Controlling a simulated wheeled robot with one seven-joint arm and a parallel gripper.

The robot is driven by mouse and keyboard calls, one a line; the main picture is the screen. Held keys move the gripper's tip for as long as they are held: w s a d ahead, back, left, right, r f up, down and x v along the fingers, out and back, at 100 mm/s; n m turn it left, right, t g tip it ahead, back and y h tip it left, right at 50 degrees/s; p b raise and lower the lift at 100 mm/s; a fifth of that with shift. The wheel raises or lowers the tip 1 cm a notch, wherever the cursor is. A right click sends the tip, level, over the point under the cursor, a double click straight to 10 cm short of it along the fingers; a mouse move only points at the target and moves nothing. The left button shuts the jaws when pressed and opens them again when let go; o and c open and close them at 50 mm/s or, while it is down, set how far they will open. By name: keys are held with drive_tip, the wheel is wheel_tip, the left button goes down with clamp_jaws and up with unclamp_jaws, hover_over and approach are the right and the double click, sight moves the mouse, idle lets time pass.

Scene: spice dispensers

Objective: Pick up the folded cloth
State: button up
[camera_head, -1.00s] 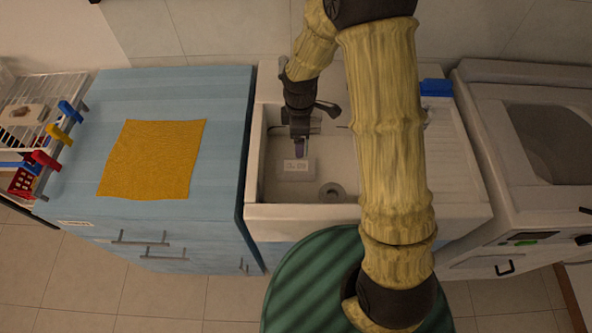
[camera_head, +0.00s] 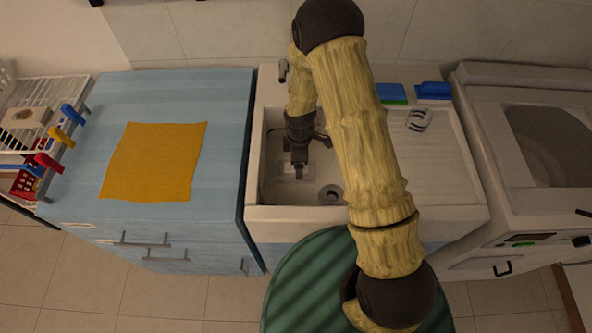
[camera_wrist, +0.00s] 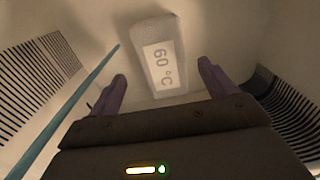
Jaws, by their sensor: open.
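The folded cloth (camera_wrist: 161,60) is a small pale grey bundle with a white label reading "60 °C". It lies on the floor of the sink basin. In the head view the cloth (camera_head: 284,168) shows only in part, with my gripper (camera_head: 299,171) over it. In the wrist view my gripper (camera_wrist: 161,75) is open, with one purple finger to each side of the cloth's near part. Nothing is held between the fingers. I cannot tell how high the fingertips are above the basin floor.
The sink basin's walls (camera_head: 256,165) surround my gripper; a drain (camera_head: 331,195) is at its right. A blue-green sponge (camera_head: 392,93), a blue item (camera_head: 433,91) and a striped white item (camera_head: 419,120) are by the drainboard. A flat yellow cloth (camera_head: 153,162) lies on the blue counter.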

drive_tip(key=shift+f, duration=0.6)
drive_tip(key=shift+s+a+f+p, duration=0.15)
drive_tip(key=shift+f+p, duration=0.6)
drive_tip(key=shift+f, duration=1.85)
drive_tip(key=shift+c, duration=0.4)
drive_tip(key=c, duration=1)
